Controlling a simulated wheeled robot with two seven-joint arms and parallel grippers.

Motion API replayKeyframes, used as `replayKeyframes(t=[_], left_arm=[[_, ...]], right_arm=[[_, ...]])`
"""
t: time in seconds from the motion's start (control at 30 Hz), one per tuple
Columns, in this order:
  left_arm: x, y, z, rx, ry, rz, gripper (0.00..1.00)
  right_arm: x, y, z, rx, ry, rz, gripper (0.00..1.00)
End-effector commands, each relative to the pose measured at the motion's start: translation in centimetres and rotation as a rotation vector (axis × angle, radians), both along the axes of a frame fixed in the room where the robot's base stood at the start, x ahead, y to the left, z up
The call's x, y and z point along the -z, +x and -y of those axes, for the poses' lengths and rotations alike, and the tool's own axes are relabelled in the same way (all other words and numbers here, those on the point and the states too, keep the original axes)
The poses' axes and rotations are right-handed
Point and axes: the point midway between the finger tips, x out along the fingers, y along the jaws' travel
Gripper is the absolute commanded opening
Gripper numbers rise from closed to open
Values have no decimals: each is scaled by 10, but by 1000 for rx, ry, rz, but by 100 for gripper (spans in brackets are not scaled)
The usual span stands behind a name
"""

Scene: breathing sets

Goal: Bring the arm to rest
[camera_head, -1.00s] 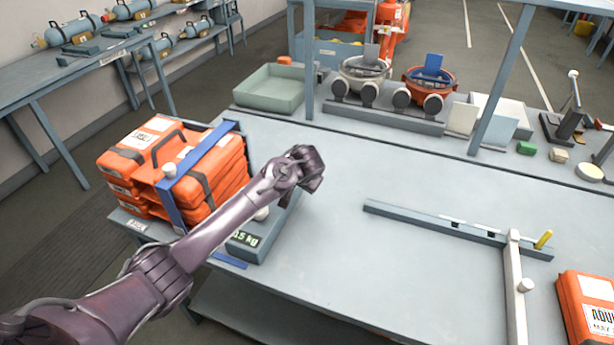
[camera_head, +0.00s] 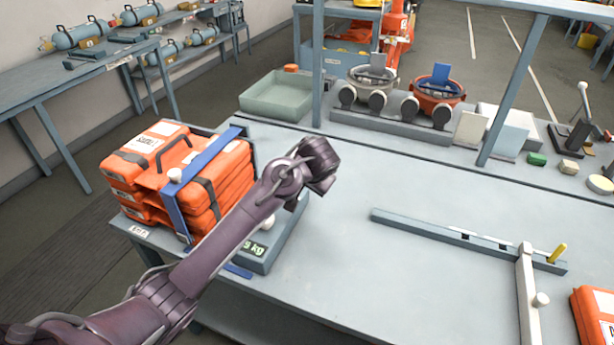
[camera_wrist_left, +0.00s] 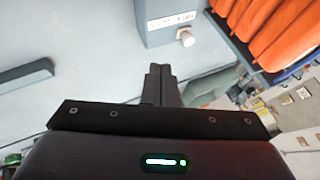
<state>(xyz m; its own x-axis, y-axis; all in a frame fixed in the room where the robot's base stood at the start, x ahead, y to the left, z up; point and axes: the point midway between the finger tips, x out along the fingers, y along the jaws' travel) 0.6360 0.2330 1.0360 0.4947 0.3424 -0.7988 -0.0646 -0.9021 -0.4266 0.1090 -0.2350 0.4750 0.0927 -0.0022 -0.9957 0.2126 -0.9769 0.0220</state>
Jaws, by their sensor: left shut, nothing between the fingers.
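My left arm comes in from the lower left in the head view and reaches over the front left of the workbench (camera_head: 340,255). Its gripper (camera_head: 322,186) is at the arm's far end, to the right of the stacked orange cases. The fingers are hard to make out there. In the left wrist view the gripper (camera_wrist_left: 160,70) has its two fingers together with nothing between them. The scale's edge and the orange cases (camera_wrist_left: 270,25) show beyond them. My right gripper is in neither view.
Orange cases (camera_head: 205,165) with a blue strap sit on a scale (camera_head: 262,250) beside my arm. A grey measuring bar (camera_head: 430,226) with a pale crosspiece lies to the right. A green tray (camera_head: 280,100) and masks stand at the back. The bench's middle is clear.

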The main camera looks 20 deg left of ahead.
Motion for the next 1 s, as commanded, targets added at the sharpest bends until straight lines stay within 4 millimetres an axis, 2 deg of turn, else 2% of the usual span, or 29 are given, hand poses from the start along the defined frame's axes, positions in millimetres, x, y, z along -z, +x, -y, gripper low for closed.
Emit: replayKeyframes(t=[0.2, 0.27, 0.33, 0.47, 0.5, 0.7, 0.8, 1.0], left_arm=[[4, -3, 2, 5, -5, -5, 0], [12, -12, 8, 15, -18, -14, 0], [26, -29, 17, 36, -44, -32, 0], [59, -81, 38, 80, -122, -81, 0], [67, -100, 44, 90, -151, -95, 0], [89, -188, 56, 107, -269, -153, 0], [91, -218, 55, 101, -303, -170, 0], [89, -260, 50, 84, -345, -194, 0]], right_arm=[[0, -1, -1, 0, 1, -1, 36], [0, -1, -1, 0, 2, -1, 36], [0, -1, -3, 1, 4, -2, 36], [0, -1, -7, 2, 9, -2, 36], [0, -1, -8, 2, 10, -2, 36], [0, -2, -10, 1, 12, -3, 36], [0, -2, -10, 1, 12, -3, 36], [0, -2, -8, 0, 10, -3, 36]])
